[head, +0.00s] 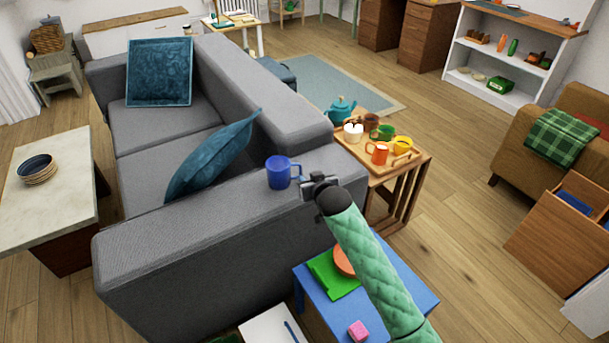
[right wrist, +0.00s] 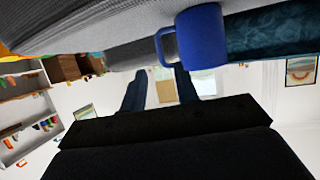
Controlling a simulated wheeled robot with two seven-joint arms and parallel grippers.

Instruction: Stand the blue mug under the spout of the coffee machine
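The blue mug (head: 279,173) stands upright on the near arm of the grey sofa, its handle on the right, toward my right gripper. My right gripper (head: 309,187) is just right of the mug, close to the handle. In the right wrist view, which is upside down, the two fingers (right wrist: 160,90) are apart with nothing between them. The mug (right wrist: 205,38) shows there above the fingertips, its handle near them; I cannot tell whether they touch. My left gripper is not in view. I see no coffee machine in either view.
The grey sofa (head: 200,228) fills the middle left, with teal cushions. A wooden side table (head: 411,165) beside it carries a teapot and several cups. A blue low table (head: 393,296) is under my right arm. A pale-topped table (head: 55,205) with stacked bowls stands left.

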